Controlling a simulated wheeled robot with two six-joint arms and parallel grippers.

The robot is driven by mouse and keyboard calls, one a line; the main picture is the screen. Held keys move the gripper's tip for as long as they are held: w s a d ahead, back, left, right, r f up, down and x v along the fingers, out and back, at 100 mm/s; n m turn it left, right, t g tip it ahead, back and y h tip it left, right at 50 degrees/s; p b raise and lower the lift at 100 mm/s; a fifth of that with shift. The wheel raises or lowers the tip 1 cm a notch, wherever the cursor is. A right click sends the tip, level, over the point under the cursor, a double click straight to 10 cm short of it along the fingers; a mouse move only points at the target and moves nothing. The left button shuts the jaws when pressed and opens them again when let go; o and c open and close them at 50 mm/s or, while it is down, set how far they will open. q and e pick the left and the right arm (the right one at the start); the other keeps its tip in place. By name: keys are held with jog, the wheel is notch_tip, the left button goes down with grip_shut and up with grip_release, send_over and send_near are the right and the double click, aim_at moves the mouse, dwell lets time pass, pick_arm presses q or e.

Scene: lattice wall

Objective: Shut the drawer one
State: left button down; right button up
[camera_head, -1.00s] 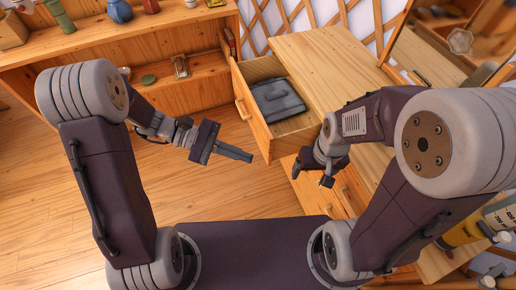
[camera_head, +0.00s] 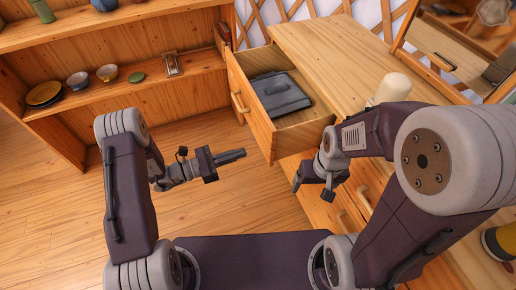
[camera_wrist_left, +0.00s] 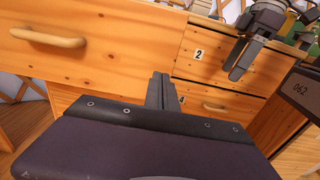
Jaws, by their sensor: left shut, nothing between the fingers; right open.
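The top-left drawer (camera_head: 263,131) of the wooden dresser is pulled out, with a folded dark grey item (camera_head: 279,94) inside. Its number is not readable; its neighbour bears a 2 in the left wrist view. Its front and handle (camera_head: 239,103) face left; the left wrist view shows the handle (camera_wrist_left: 48,38) at upper left. My left gripper (camera_head: 242,154) is shut and empty, in front of and below the drawer front, apart from the handle. My right gripper (camera_head: 313,190) is open and empty, by the dresser front right of the open drawer; the left wrist view also shows it (camera_wrist_left: 241,62).
The dresser top (camera_head: 318,50) carries a mirror at right and a pale cylindrical object (camera_head: 392,88). Drawer 2 (camera_wrist_left: 211,55) is shut, with another shut drawer (camera_wrist_left: 215,107) below it. A wooden shelf (camera_head: 140,90) with bowls stands at left. Open floor lies between shelf and dresser.

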aim_at(267, 145)
pick_arm(q)
jog(key=x, duration=0.7)
jog(key=shift+f+b, duration=0.1)
jog(key=shift+b, duration=0.3)
pick_arm(e)
jog(key=shift+f, duration=0.55)
pick_arm(q)
jog(key=shift+d, duration=0.15)
